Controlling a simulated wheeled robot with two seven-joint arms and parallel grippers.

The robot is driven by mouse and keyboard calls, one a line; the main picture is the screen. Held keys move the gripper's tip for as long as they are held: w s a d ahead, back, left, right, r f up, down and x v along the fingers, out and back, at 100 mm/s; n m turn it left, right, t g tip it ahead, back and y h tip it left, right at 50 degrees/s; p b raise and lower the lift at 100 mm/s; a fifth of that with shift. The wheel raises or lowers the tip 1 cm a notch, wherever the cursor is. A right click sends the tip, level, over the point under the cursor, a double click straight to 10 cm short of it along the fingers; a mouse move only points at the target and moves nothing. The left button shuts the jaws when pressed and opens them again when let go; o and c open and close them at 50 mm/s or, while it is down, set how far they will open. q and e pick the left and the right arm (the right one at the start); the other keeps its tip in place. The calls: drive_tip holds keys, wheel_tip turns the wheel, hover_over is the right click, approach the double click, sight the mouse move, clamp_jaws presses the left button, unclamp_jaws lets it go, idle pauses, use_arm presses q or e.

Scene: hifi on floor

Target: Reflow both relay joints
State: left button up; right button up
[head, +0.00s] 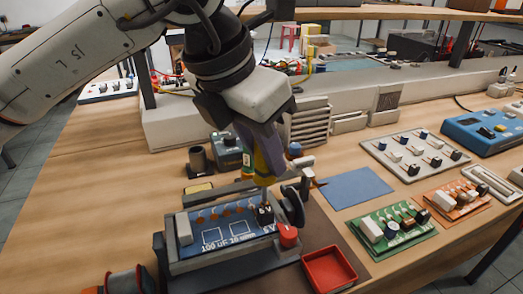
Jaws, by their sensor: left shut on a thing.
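A blue circuit board (225,234) with white markings and a row of copper-coloured pads sits in a grey holder (172,255) in the lower middle. A small black part (265,214), perhaps the relay, stands at the board's right end. My left gripper (258,150) points down above the board and is shut on an upright tool, which looks like a soldering iron (264,168) with a yellow and purple handle. The tool's lower end is just above or at the black part; I cannot tell if they touch. The individual joints are too small to make out. My right gripper is out of view.
A red tray (328,270) is right of the holder, near its red knob (288,235). A dark cup (199,159) and a control box (227,149) stand behind. Green (392,231) and orange (456,200) boards lie right, beyond a clear blue mat (352,187).

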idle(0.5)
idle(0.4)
use_arm(q)
drive_tip(key=shift+b, duration=0.35)
idle(0.4)
drive_tip(key=shift+f, duration=0.2)
drive_tip(key=shift+f+b, duration=0.2)
drive_tip(key=shift+b, duration=0.2)
idle(0.7)
drive_tip(key=shift+f, duration=0.1)
idle(0.6)
